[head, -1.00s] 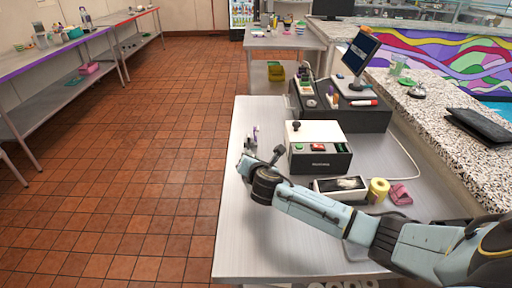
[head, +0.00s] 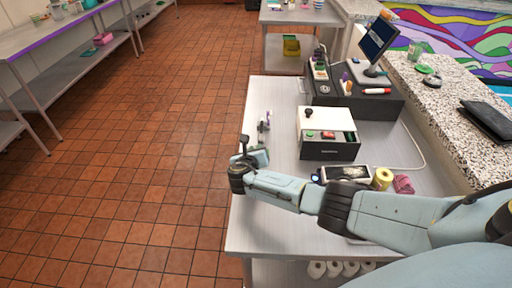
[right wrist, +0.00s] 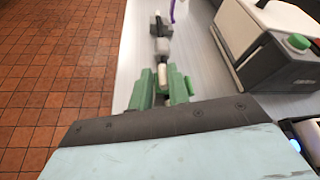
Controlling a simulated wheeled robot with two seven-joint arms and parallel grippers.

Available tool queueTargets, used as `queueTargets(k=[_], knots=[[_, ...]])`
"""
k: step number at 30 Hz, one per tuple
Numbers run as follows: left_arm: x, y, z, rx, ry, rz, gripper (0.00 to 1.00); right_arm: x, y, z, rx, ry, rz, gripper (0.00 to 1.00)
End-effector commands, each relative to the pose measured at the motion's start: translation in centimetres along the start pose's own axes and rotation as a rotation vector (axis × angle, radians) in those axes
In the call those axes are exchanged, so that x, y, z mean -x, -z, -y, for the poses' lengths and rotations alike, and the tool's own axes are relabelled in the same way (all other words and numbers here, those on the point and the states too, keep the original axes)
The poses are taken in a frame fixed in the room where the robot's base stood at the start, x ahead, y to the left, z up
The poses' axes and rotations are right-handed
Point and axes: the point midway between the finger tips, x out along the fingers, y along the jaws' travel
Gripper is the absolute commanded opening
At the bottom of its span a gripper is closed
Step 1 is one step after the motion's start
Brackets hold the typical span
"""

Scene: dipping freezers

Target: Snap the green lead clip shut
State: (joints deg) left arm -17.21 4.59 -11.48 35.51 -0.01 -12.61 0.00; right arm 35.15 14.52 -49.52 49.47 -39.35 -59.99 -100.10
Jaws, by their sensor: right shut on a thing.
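My right gripper (head: 246,160) is over the near left edge of the metal table, pointing away from me. In the right wrist view, green blocky parts (right wrist: 179,89) flank a small pale piece (right wrist: 162,76) directly at the gripper's front. I take the green parts for the green lead clip in the jaws; where clip ends and fingers begin is hard to tell. The gripper is shut on it. A small grey and dark piece (right wrist: 159,25) stands just beyond, near the table edge. My left gripper is out of view.
A white and black box with a green button (head: 329,132) stands right of the gripper. A yellow roll (head: 382,178) and a dark pink cloth (head: 403,184) lie nearer. A black unit with a screen (head: 378,40) stands at the back. The floor to the left is clear.

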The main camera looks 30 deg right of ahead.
Motion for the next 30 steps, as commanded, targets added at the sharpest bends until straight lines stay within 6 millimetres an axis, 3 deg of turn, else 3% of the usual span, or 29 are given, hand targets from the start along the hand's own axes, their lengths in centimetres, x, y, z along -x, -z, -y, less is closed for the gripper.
queueTargets(k=[23,24,27,30], knots=[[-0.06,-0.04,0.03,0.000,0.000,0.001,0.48,-0.49,0.75,0.34,0.104,0.059,-0.008,0.00],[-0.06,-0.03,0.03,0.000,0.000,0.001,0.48,-0.49,0.74,0.35,0.104,0.059,-0.008,0.20],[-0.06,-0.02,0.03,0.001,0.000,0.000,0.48,-0.50,0.69,0.34,0.103,0.059,-0.007,0.33],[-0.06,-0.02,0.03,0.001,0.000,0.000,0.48,-0.45,0.61,0.24,0.102,0.056,-0.006,0.33]])
